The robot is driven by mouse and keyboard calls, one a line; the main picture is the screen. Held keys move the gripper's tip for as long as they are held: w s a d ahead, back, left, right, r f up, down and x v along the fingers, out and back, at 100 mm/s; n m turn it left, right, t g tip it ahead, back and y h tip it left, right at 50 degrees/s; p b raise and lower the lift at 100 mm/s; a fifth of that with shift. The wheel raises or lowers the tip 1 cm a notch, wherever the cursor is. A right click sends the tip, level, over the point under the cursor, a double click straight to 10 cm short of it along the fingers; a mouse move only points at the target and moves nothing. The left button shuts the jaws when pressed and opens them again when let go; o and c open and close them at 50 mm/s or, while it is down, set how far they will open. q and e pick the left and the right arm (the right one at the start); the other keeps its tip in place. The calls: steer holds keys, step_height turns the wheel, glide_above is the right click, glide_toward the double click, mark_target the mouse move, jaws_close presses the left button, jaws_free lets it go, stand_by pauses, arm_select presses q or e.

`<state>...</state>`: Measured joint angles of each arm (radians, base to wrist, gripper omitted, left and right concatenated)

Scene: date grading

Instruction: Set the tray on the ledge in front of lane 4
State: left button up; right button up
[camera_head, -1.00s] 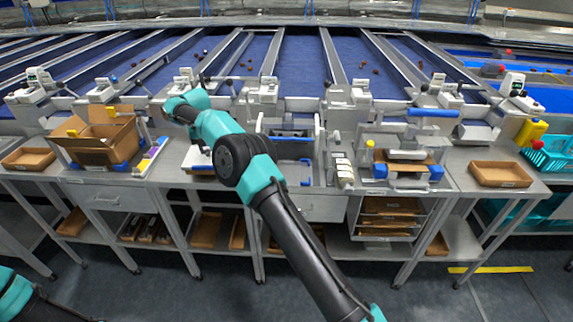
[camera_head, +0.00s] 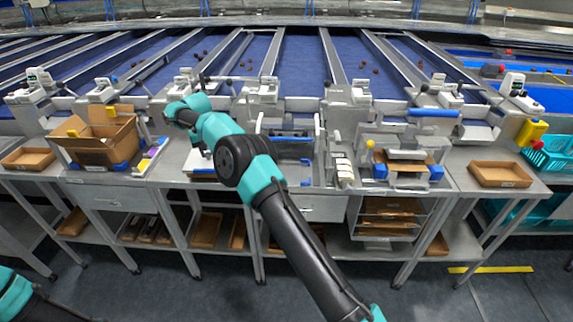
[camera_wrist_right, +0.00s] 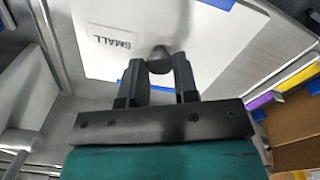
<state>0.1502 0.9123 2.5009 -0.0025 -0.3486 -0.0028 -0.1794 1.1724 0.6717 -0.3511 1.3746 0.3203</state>
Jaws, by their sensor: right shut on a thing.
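My right gripper (camera_wrist_right: 158,75) is shut on a dark rounded knob (camera_wrist_right: 159,58) in the right wrist view. Under it lies a white board (camera_wrist_right: 120,25) with a "SMALL" label and blue at its edges. I cannot tell whether the knob is fixed to the board. In the head view my right arm hides most of this area; part of a white board (camera_head: 198,168) shows below it. Shallow brown trays stand on the bench at far left (camera_head: 29,158) and right (camera_head: 499,174). I cannot read which lane is 4. My left gripper is out of view.
A cardboard box (camera_head: 100,152) stands left of my right arm. A scale-like station with blue ends (camera_head: 404,168) and a white strip rack (camera_head: 344,172) stand to the right. A yellow container (camera_head: 531,131) and teal basket (camera_head: 549,152) are at the far right. Blue lanes (camera_head: 300,62) lie behind.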

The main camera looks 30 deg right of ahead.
steer(key=shift+f, duration=0.75)
steer(key=o, duration=1)
steer(key=shift+r, duration=0.15)
steer(key=shift+r, duration=4.4)
steer(key=shift+f, duration=0.1)
